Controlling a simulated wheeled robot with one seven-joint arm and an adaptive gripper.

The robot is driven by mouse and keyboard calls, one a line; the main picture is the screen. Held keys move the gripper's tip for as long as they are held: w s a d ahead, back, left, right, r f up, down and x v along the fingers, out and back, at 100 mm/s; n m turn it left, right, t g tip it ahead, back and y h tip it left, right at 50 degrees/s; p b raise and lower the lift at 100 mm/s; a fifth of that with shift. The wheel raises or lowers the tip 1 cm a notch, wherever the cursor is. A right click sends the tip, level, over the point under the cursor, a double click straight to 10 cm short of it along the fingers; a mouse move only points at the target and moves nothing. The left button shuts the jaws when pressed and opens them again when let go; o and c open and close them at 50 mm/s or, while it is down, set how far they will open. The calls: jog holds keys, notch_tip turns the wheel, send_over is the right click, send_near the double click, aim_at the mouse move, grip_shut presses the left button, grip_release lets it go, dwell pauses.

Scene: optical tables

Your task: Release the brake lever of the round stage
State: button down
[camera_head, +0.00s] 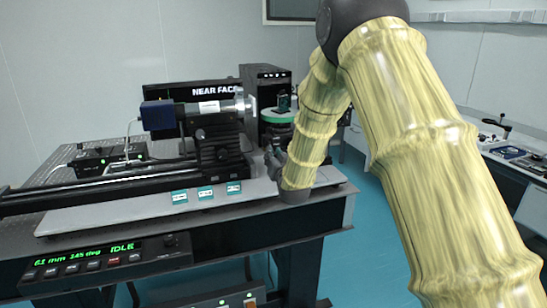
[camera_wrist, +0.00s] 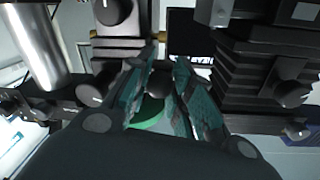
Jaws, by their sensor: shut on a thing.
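The round stage (camera_head: 278,116) is a green-rimmed disc with a small dark object on top, beside the black upright housing in the head view. Its green edge (camera_wrist: 150,113) also shows between my fingers in the wrist view. My gripper (camera_head: 272,158) is low in front of the stage, partly hidden by my arm. In the wrist view my gripper (camera_wrist: 165,62) has teal-padded fingers closed around a dark rounded piece (camera_wrist: 157,88), which looks like the brake lever. The lever's full shape and angle are hidden by the fingers.
A black motor stage with knobs (camera_head: 217,140) and a silver lens barrel (camera_head: 237,105) stand close left of my gripper. Teal labels (camera_head: 205,193) lie on the grey plate in front. A side bench (camera_head: 520,170) stands right.

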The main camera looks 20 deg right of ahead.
aim_at(274, 153)
jog(key=shift+r, duration=0.15)
jog(key=g+p, duration=0.1)
jog(key=p, duration=0.1)
jog(key=r+g+p, duration=0.1)
jog(key=p, duration=0.1)
jog(key=shift+s+r, duration=0.25)
jog(key=r+g+p, duration=0.1)
jog(key=g+p, duration=0.1)
jog(key=p, duration=0.1)
jog(key=r+g+p, duration=0.1)
jog(key=p, duration=0.2)
jog(key=shift+s+g+p, duration=0.1)
jog(key=shift+g+p, duration=0.2)
jog(key=shift+g, duration=0.1)
jog(key=g+p, duration=0.2)
jog(key=r+g+p, duration=0.1)
jog(key=p, duration=0.2)
jog(key=shift+r+g+p, duration=0.2)
jog(key=shift+g+p, duration=0.1)
jog(key=shift+g, duration=0.1)
jog(key=g+p, duration=0.2)
jog(key=shift+w+r+n+p, duration=0.25)
jog(key=shift+w+n+p, duration=0.05)
jog(key=shift+w, duration=0.05)
jog(key=shift+g, duration=0.3)
jog(key=c, duration=1.2)
grip_release()
jog(key=shift+c, duration=0.2)
jog(key=shift+r, duration=0.1)
